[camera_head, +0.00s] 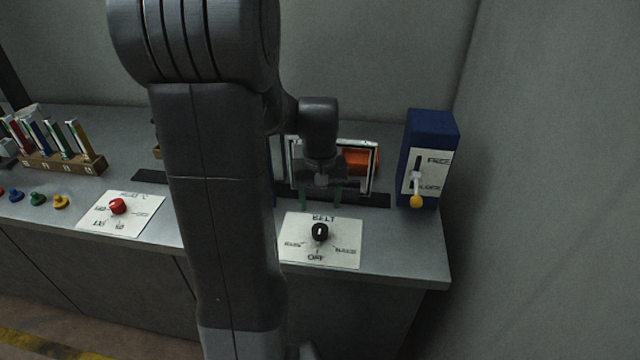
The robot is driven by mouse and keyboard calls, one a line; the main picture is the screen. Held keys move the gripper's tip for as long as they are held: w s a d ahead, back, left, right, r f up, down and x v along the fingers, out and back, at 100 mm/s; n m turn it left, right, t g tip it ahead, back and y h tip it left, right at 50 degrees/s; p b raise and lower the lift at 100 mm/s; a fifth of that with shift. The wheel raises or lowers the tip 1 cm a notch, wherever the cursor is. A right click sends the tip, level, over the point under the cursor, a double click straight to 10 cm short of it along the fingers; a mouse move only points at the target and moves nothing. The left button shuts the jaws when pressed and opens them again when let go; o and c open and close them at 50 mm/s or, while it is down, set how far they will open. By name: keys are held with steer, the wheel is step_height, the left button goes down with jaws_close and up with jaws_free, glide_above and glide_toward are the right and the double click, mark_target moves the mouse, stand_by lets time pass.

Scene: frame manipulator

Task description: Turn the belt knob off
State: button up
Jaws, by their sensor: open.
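The belt knob (320,232) is a small black knob with a short white mark on its top. The white mark runs roughly up and down in the picture; which end is the pointer I cannot tell. My gripper (320,197) hangs just beyond the knob, pointing down, with two greenish fingers apart and nothing between them. It appears apart from the knob. My arm hides the counter left of the label plate.
A framed opening with an orange thing (358,162) stands behind my gripper. A blue box (432,150) with a yellow-tipped lever (416,200) stands at right. A red knob (117,206), coloured buttons and a wooden rack (60,163) are at left. The counter in front of the blue box is clear.

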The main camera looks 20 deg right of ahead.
step_height(320, 180, up, 5)
glide_above(320, 228)
steer(key=shift+f, duration=0.1)
stand_by(0.5)
step_height(320, 228, down, 14)
steer(key=shift+r, duration=0.1)
stand_by(0.5)
steer(key=shift+r, duration=0.1)
